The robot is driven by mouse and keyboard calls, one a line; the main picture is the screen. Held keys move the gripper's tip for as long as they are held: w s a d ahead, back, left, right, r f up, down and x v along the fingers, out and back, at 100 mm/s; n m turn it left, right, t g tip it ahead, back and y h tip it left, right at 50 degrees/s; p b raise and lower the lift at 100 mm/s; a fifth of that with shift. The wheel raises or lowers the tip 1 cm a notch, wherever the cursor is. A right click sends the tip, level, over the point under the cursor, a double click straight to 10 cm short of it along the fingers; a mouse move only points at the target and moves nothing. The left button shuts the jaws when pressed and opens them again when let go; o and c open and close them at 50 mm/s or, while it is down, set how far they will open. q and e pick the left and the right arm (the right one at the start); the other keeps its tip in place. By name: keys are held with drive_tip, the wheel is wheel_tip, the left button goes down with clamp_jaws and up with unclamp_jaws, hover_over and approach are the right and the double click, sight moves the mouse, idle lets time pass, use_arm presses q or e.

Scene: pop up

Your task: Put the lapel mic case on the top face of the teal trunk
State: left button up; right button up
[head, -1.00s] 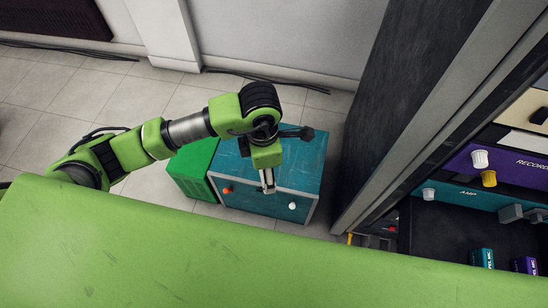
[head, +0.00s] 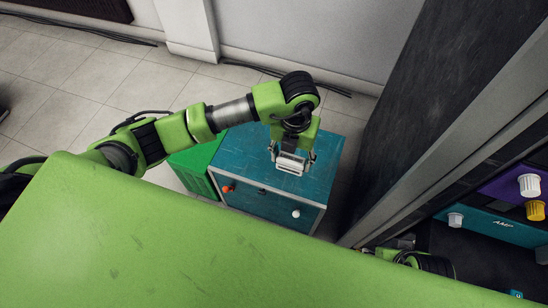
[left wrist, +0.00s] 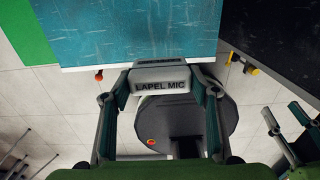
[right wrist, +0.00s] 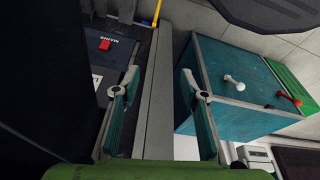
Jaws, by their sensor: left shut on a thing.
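The lapel mic case is a pale grey case (head: 290,164) labelled LAPEL MIC in the left wrist view (left wrist: 160,86). My left gripper (head: 291,160) is shut on it, with a finger at each end. The teal trunk (head: 322,150) stands on the floor. In the head view the case overlaps the trunk's top face near its front edge; in the left wrist view the trunk's edge (left wrist: 95,66) lies just beyond the case. I cannot tell the height between them. My right gripper (right wrist: 159,85) is open and empty, with the trunk to its right.
A green crate (head: 195,168) stands against the trunk's left side. A dark tall panel (head: 395,120) rises to the right. A rack with an AMP unit (head: 490,226) and knobs is at far right. The green surface (head: 170,240) fills the foreground.

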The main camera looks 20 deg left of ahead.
use_arm(q)
drive_tip(key=w+a+f, duration=0.1)
drive_tip(key=a+f, duration=0.1)
drive_tip(key=w+a+f+b, duration=0.1)
drive_tip(key=a+f, duration=0.1)
drive_tip(key=w+a+f+b, duration=0.1)
drive_tip(key=a+f, duration=0.1)
drive_tip(key=shift+w+a+f, duration=0.1)
drive_tip(key=shift+w+f, duration=0.3)
wheel_tip(320, 180, down, 4)
drive_tip(key=shift+w+a+r+b, duration=0.15)
drive_tip(key=shift+r+b, duration=0.1)
drive_tip(key=shift+b, duration=0.25)
use_arm(e)
drive_tip(key=v, duration=0.2)
drive_tip(key=shift+s+d+r, duration=0.1)
drive_tip(key=shift+s+r, duration=0.1)
drive_tip(key=shift+s, duration=0.1)
use_arm(q)
drive_tip(key=o, duration=1.2)
drive_tip(key=shift+c, duration=0.2)
use_arm(e)
drive_tip(key=shift+w+r+t, duration=0.1)
drive_tip(key=shift+w+t, duration=0.2)
drive_tip(key=shift+w, duration=0.1)
